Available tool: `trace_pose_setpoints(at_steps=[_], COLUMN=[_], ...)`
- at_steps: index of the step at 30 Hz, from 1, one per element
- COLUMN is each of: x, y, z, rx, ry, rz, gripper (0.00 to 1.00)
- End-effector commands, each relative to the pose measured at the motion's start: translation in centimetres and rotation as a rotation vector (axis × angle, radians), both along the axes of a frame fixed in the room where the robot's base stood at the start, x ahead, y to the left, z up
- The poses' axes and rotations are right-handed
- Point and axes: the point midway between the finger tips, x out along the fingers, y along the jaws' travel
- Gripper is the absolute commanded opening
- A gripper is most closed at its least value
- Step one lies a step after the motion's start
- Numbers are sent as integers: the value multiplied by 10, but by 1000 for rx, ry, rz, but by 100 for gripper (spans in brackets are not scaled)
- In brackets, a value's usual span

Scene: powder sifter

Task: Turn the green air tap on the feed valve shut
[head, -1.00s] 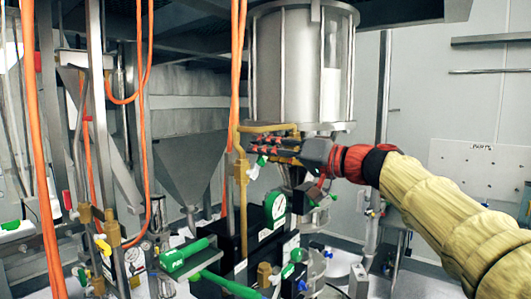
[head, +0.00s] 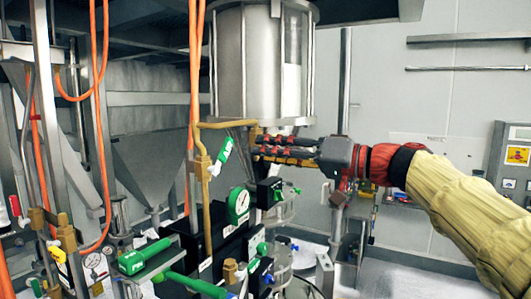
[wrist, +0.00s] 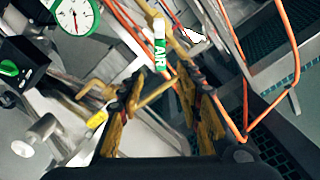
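The green and white air tap (head: 222,155), marked AIR, sits on a brass valve body on an upright brass pipe. Its handle slants up to the right, away from the pipe. My gripper (head: 258,148) is just right of the handle, pointing left, with a gap between them in the picture. In the wrist view the tap (wrist: 160,48) shows beyond the fingertips, roughly centred between them. My gripper (wrist: 160,85) is open there, its yellow and black fingers apart with nothing held. I cannot tell the exact depth between fingertips and handle.
A round gauge (head: 238,205) and a black box (head: 268,192) stand below my gripper. The steel vessel (head: 262,60) hangs above it. Orange hoses (head: 197,100) run down left of the tap. A brass pipe (head: 228,124) bends over beside the handle.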

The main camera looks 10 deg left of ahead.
Motion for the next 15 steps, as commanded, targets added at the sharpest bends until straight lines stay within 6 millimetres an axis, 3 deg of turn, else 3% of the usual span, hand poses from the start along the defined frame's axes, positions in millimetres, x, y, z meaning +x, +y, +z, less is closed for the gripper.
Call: trace_pose_setpoints(at_steps=[4,9,11,15], x=[0,-5,-14,-50], y=[0,13,24,53], z=[0,-8,-5,13], rx=[0,0,0,-85], ry=[0,-2,-19,-161], rz=[0,22,42,80], gripper=[34,24,21,13])
